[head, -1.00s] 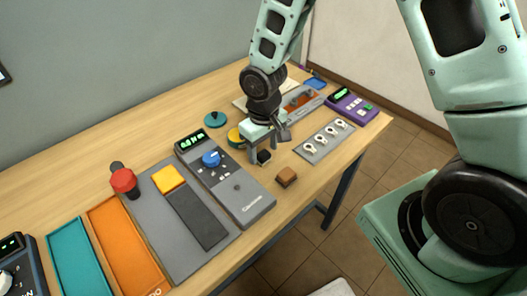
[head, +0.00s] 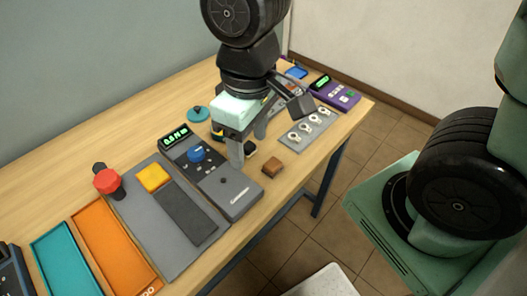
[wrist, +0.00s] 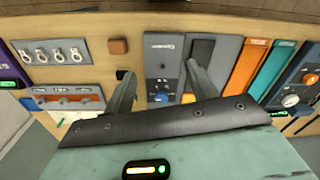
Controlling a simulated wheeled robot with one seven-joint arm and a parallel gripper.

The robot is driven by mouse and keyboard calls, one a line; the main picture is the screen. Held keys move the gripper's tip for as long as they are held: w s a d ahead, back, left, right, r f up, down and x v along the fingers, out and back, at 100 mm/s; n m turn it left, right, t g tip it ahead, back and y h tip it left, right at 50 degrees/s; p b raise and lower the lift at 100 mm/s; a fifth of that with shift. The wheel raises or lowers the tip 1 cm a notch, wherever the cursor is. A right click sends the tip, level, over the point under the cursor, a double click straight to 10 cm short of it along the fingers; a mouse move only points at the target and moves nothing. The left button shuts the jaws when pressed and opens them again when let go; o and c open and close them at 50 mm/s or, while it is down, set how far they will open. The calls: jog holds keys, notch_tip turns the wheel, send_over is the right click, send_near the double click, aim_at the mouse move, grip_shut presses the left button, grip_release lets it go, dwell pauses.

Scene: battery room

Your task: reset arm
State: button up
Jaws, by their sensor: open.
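My gripper (head: 248,138) is open over the table, beside the grey meter with the blue knob (head: 197,154). In the wrist view its two fingers (wrist: 160,88) are spread well apart with nothing held between them. A small black block (head: 249,148) lies close by one finger and is partly hidden. A brown block (head: 272,168) sits on the table to the right, apart from the gripper. My arm rises from the gripper toward the top of the head view.
A grey panel (head: 308,126) with several white rings and a purple device (head: 335,92) stand at the right. An orange tray (head: 115,250), a teal tray (head: 66,260) and a red knob (head: 107,181) lie left. Bare wood (head: 90,143) runs along the back.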

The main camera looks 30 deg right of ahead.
jog(key=s+r+n, duration=0.1)
jog(key=s, duration=0.5)
jog(key=shift+a, duration=0.15)
